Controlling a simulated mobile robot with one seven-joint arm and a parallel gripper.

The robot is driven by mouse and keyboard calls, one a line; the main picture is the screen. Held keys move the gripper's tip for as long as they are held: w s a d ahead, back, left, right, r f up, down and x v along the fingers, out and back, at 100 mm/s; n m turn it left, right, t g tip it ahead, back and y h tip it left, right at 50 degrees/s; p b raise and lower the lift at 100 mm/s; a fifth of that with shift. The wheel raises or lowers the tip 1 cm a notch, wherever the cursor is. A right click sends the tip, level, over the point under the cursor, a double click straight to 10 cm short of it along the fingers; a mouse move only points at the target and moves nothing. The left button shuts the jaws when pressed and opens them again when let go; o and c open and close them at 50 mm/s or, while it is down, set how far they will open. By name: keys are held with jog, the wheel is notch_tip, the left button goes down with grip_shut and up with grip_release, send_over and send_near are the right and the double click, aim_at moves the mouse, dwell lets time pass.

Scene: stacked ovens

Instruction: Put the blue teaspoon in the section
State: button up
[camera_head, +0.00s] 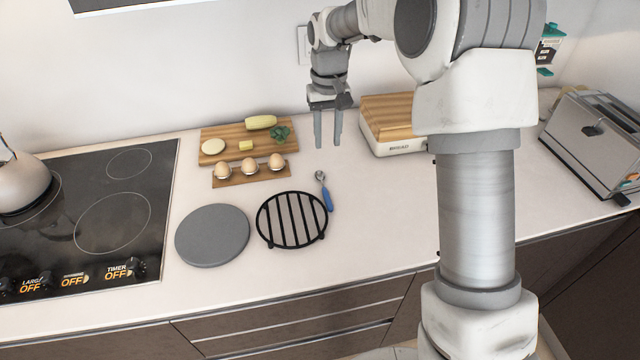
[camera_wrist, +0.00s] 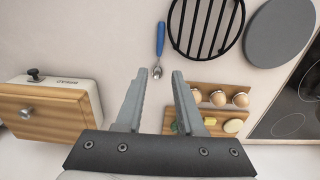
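The blue teaspoon (camera_head: 326,195) lies on the white counter, just right of the black round trivet. Its blue handle points toward the counter's front and its metal bowl toward the wall. It also shows in the wrist view (camera_wrist: 160,45), beyond my fingertips. My gripper (camera_head: 328,143) hangs above the counter, behind the spoon and left of the bread box. Its two fingers are apart with nothing between them, as the wrist view also shows (camera_wrist: 160,75). I cannot tell which place is the section; no open divided compartment shows.
The trivet (camera_head: 291,220) and a grey round board (camera_head: 212,235) lie left of the spoon. An egg holder (camera_head: 250,174) and a cutting board with food (camera_head: 208,131) stand behind. A bread box (camera_head: 395,146) and toaster (camera_head: 590,145) are right. Drawers (camera_head: 300,325) are shut below.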

send_over(326, 192)
jog(key=f, duration=1.2)
jog(key=shift+s, duration=0.35)
jog(key=shift+w+f+p, duration=0.2)
jog(key=shift+f+p, duration=0.15)
jog(key=shift+f, duration=1)
jog(key=shift+w+f+p, duration=0.2)
jog(key=shift+f+p, duration=0.1)
jog(key=shift+f, duration=1.05)
grip_shut()
